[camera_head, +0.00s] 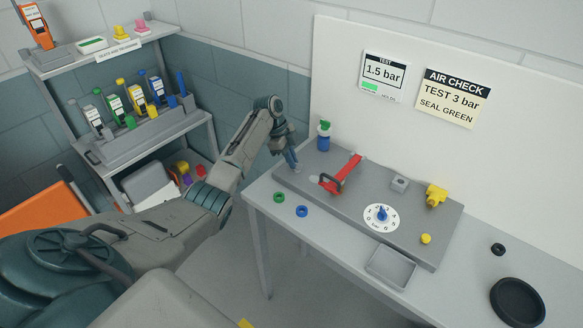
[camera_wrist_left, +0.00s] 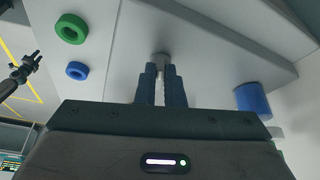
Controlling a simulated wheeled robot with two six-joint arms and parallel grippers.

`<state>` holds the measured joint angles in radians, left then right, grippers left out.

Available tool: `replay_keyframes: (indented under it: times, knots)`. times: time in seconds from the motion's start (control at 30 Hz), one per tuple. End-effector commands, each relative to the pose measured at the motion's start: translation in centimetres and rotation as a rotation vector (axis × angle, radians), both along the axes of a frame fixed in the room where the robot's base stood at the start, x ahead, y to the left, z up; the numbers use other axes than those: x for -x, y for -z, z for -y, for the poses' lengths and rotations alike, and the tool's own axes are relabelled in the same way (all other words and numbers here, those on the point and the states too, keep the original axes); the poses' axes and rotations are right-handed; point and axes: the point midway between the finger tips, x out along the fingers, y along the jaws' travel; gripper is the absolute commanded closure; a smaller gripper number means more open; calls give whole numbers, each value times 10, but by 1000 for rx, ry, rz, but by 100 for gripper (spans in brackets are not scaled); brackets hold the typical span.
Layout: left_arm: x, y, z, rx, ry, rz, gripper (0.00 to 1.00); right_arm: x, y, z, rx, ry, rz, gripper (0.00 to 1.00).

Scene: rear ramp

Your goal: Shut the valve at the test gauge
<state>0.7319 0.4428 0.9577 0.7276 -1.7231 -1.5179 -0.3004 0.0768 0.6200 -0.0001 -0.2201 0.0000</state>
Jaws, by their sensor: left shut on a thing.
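My left gripper (camera_head: 292,163) is at the left end of the grey board (camera_head: 330,202) on the bench. It also shows in the left wrist view (camera_wrist_left: 161,85), its blue fingers closed on a small light grey piece (camera_wrist_left: 160,60). I cannot tell for sure whether this piece is the valve. The round white dial (camera_head: 381,217) with a blue knob stands further right on the board. A red tool-like part (camera_head: 339,175) lies between them. A dark claw, seemingly my right gripper (camera_wrist_left: 28,68), shows small in the left wrist view; its opening is unclear.
A green ring (camera_head: 279,197) and a blue ring (camera_head: 302,211) lie on the bench's near side. A green-and-blue bottle (camera_head: 323,136) stands behind my left gripper. A wall display (camera_head: 384,75) reads 1.5 bar; a sign (camera_head: 452,97) says "TEST 3 bar, SEAL GREEN".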

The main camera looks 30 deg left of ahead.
Motion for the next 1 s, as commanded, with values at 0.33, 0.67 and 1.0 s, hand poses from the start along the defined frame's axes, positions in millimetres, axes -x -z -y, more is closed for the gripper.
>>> replay_keyframes:
  times: [0.33,0.67,1.0]
  knots:
    - [-5,2,-1,-2,232,1,100,0,31,2,2,-1,0,64]
    - [-6,0,-1,-3,326,0,100,0,39,5,5,-1,0,64]
    - [-6,-1,-1,-3,337,1,100,0,40,5,5,-1,0,64]
